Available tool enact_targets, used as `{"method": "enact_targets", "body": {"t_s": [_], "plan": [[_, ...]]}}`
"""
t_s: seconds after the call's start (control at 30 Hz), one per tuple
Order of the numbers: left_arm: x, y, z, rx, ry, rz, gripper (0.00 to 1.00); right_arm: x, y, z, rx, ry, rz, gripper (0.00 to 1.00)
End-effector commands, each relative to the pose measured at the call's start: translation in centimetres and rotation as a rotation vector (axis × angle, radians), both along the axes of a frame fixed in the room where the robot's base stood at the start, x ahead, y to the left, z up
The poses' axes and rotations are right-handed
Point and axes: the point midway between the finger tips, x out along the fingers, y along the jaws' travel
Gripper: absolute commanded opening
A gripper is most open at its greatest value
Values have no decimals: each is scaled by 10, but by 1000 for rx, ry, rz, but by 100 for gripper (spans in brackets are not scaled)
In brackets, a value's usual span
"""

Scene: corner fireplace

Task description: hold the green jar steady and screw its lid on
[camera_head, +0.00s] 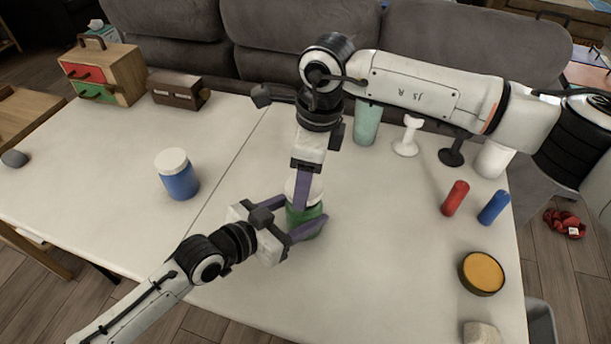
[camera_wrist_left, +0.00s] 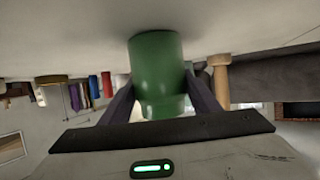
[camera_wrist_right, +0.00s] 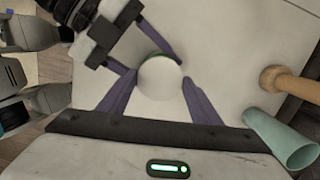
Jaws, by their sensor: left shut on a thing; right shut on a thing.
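The green jar (camera_head: 303,222) stands on the white table near its middle. My left gripper (camera_head: 297,224) is shut around its sides; the left wrist view shows the green jar (camera_wrist_left: 156,65) between its two fingers. The white lid (camera_head: 312,190) is on top of the jar, partly hidden by my right gripper (camera_head: 302,192), which is shut on it from above. In the right wrist view the round white lid (camera_wrist_right: 160,78) sits between the fingertips, with a green rim of the jar showing past it. I cannot tell how tightly the lid sits.
A blue jar with a white lid (camera_head: 178,178) stands to the left. Red (camera_head: 455,198) and blue (camera_head: 494,207) cylinders and a round orange-topped container (camera_head: 482,273) are at the right. A teal cup (camera_head: 366,122) and a white stand (camera_head: 408,137) are behind. The front left of the table is clear.

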Motion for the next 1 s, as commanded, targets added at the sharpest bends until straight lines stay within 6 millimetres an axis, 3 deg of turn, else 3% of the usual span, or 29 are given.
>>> {"method": "enact_targets", "body": {"t_s": [0.4, 1.0], "plan": [[0, 0, 0, 1, 1, 0, 16, 0, 0, -17, 0, 0, 1, 38], [0, 0, 0, 0, 0, 0, 16, 0, 0, -19, 0, 0, 1, 38]]}}
